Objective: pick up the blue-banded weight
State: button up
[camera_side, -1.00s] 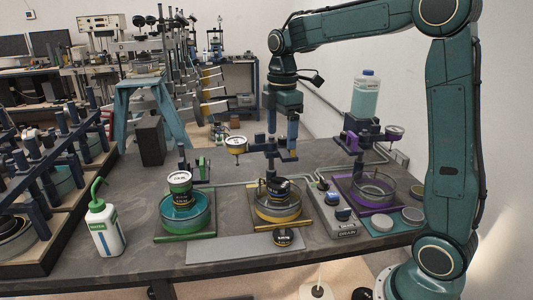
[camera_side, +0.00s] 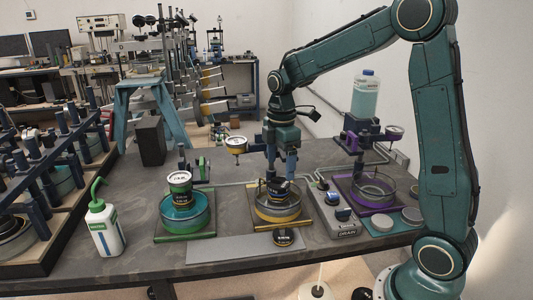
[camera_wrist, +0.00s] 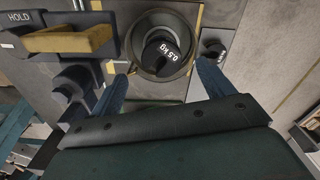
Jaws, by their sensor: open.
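A dark weight marked 0.5 kg (camera_wrist: 166,56) stands in the round dish of the yellow-trimmed station. It also shows in the side view (camera_side: 278,188); its band colour is too small to tell. My gripper (camera_side: 281,174) is open and pointing down just above this weight. In the wrist view my gripper (camera_wrist: 162,78) has its blue fingers spread, with the weight between and beyond them. A second dark weight (camera_side: 283,237) sits in front of the dish, also in the wrist view (camera_wrist: 214,48). I cannot make out a blue band on either.
A green-trimmed dish (camera_side: 200,222) with a stacked weight stands left, beside a green-spouted bottle (camera_side: 104,232). A control box (camera_side: 343,226) and a purple-trimmed dish (camera_side: 389,197) stand right.

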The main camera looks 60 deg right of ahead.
aim_at(280, 178)
jog(key=shift+f, duration=0.15)
jog(key=shift+a+f, duration=0.1)
jog(key=shift+f, duration=2.45)
jog(key=c, duration=1.4)
jog(key=shift+c, duration=0.2)
jog(key=shift+r, duration=0.15)
notch_tip(280, 178, up, 20)
